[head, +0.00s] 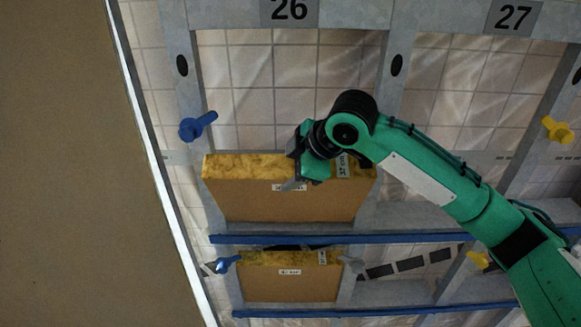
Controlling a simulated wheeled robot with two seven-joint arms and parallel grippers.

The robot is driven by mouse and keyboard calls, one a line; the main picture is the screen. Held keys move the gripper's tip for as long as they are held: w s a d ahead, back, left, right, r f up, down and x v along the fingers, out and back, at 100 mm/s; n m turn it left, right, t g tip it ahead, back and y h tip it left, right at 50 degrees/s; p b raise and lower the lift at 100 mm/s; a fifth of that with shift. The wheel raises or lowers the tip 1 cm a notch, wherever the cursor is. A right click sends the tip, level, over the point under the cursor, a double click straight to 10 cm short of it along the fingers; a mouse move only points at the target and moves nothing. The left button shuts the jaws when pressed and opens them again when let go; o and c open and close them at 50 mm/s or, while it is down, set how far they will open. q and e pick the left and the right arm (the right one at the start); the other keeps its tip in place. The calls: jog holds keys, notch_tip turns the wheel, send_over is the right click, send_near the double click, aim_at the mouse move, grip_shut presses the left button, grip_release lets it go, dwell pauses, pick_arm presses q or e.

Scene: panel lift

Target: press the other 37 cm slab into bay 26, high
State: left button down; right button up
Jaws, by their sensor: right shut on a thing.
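My right gripper (302,172), on the green arm from the right, is shut on the top edge of a slab (285,205). The slab has a brown front, a yellow fibrous top and a tag that seems to read 37 cm. It is upright in front of bay 26, under the "26" plate (290,10), just above a blue rail (400,238). Its right top corner is partly hidden by my arm. I cannot tell how deep it sits between the posts. A similar slab (290,288) stands lower in the same bay. My left gripper is not in view.
A blue peg (196,127) sticks out at the left post, another (222,265) lower down. Yellow pegs (557,130) mark bay 27's right side. A large brown panel (60,170) with a pale edge fills the left. Bay 27 (470,90) looks empty above.

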jog(key=shift+f, duration=0.65)
jog(key=o, duration=1.5)
